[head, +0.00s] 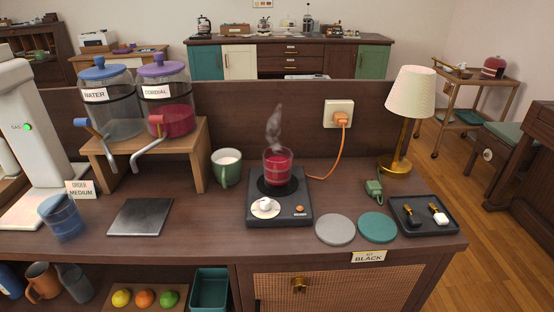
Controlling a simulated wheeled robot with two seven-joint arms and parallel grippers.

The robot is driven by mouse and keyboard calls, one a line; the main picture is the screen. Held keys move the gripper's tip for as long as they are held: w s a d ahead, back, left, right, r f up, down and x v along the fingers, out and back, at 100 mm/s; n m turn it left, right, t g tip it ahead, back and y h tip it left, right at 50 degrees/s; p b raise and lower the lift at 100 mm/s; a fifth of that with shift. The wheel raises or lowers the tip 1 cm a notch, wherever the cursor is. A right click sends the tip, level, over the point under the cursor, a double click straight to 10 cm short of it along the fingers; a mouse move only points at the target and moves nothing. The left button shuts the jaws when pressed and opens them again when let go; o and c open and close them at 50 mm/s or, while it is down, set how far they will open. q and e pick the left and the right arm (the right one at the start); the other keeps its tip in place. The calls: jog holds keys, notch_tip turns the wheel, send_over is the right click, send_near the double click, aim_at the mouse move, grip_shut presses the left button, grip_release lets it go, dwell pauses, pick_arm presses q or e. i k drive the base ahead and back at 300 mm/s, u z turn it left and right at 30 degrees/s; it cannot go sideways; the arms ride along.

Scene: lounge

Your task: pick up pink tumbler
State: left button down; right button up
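A pinkish-red see-through tumbler (277,165) stands upright on the black hot plate (292,211), near the middle of the head view. It holds dark red liquid, and steam rises above it. A blue tumbler (62,217) stands apart on the left of the counter. Neither of my grippers is in view.
A green mug (227,167) stands just left of the hot plate. Two dispensers on a wooden stand (203,150) are further left. An orange cord (331,156) runs behind right; a lamp (408,105), grey coaster (335,229), teal coaster (377,227) and black tray (447,224) lie right.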

aim_at(277, 158)
jog(key=u, duration=1)
jog(key=k, duration=0.4)
jog(key=z, duration=0.45)
